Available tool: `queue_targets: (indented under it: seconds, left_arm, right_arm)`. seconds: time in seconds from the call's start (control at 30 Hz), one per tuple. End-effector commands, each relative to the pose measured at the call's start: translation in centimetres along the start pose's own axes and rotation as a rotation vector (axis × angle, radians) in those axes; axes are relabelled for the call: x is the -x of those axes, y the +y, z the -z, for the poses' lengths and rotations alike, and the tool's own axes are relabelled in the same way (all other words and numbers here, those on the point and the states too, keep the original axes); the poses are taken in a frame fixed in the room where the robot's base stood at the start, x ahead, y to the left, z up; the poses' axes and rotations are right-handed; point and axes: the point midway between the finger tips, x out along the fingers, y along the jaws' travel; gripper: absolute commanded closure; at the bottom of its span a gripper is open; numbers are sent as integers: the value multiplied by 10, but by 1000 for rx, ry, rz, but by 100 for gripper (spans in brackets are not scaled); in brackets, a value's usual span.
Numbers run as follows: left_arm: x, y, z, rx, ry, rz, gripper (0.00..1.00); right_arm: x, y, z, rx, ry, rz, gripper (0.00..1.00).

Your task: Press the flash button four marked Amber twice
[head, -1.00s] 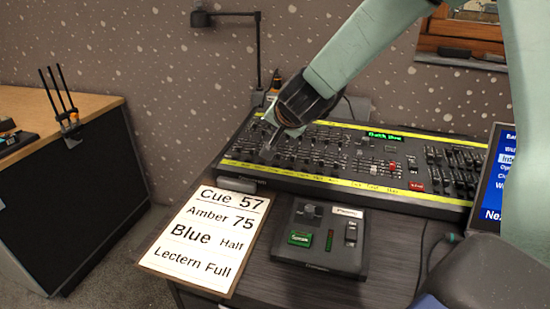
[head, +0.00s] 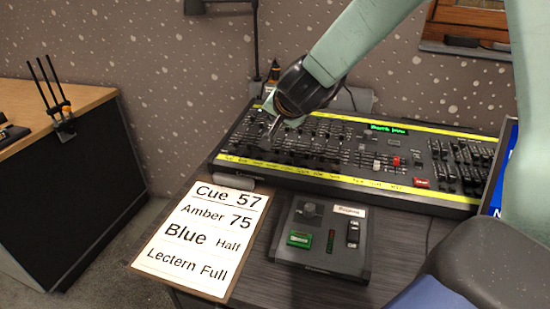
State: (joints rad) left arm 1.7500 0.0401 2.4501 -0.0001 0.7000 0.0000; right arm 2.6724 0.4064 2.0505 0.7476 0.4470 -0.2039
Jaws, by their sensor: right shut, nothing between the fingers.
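The lighting desk (head: 440,198) is a long dark console with rows of faders, yellow label strips and a small green display (head: 388,129). My right gripper (head: 271,130) is shut and empty, its tips pointing down at the left part of the desk, over the fader rows. Whether the tips touch the desk I cannot tell. The flash button four marked Amber cannot be picked out; the labels on the yellow strip are too small to read. My left gripper is not in view.
A cue sheet (head: 207,236) reading Cue 57, Amber 75, Blue Half, Lectern Full lies at the front left. A small control box (head: 335,266) stands in front of the desk. A monitor (head: 497,180) is at the right, a lamp post (head: 256,40) behind, and a wooden cabinet (head: 70,180) far left.

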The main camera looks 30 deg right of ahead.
Motion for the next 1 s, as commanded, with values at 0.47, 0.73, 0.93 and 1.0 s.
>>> queue_targets:
  seconds: [0.47, 0.73, 0.93, 1.0]
  left_arm:
    - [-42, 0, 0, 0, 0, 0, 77]
    - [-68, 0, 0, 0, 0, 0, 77]
    - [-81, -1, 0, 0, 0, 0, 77]
    - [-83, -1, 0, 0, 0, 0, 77]
  right_arm:
    - [-31, 20, -19, -1, -1, -1, 100]
    - [-48, 33, -32, 0, -1, -1, 100]
    - [-61, 42, -41, 1, 0, 0, 100]
    - [-63, 43, -42, 0, 0, 0, 100]
